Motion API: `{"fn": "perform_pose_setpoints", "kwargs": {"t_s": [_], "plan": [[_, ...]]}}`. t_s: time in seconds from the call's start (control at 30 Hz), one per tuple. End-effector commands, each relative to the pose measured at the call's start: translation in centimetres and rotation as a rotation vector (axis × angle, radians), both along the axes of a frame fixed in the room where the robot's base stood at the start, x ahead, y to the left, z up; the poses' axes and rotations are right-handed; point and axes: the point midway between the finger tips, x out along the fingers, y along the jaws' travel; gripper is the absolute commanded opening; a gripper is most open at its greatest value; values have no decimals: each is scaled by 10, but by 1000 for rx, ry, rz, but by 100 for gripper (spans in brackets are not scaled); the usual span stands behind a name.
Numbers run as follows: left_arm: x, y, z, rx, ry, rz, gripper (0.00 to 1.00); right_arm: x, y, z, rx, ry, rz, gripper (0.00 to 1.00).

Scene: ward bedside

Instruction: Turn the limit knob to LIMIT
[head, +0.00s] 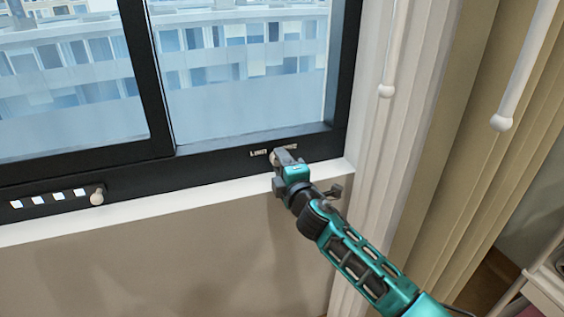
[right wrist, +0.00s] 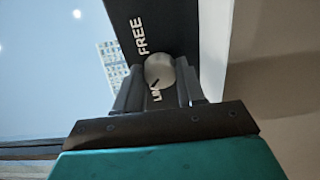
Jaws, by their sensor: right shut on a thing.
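The limit knob (head: 273,158) is a small pale round knob on the dark lower window frame, below white lettering that reads LIMIT on the left. In the right wrist view the knob (right wrist: 160,68) shows its grey face, with the word FREE above it and part of LIMIT below it. A short dark mark on its lower left edge lies close to the LIMIT lettering. My right gripper (head: 279,159) is at the knob, and in the right wrist view its fingers (right wrist: 160,88) are shut on it from both sides. My left gripper is not in view.
A second pale knob (head: 97,198) with several white marks beside it sits on the frame at left. A white sill (head: 150,211) runs under the frame. White rods (head: 388,70) and beige curtains (head: 465,130) hang at right.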

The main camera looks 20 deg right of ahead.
Motion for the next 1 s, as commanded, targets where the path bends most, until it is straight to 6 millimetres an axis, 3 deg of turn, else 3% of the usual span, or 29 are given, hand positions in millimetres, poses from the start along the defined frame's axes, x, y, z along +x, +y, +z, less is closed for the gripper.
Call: {"fn": "perform_pose_setpoints", "kwargs": {"t_s": [0.57,0.6,0.83,1.0], "plan": [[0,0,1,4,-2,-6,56,0,0,0,-31,-1,-1,8],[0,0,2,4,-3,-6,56,0,0,0,-31,-1,-1,43],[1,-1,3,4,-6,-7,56,0,0,0,-29,-1,0,64],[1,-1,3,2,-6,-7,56,0,0,0,-28,-1,0,64]]}}
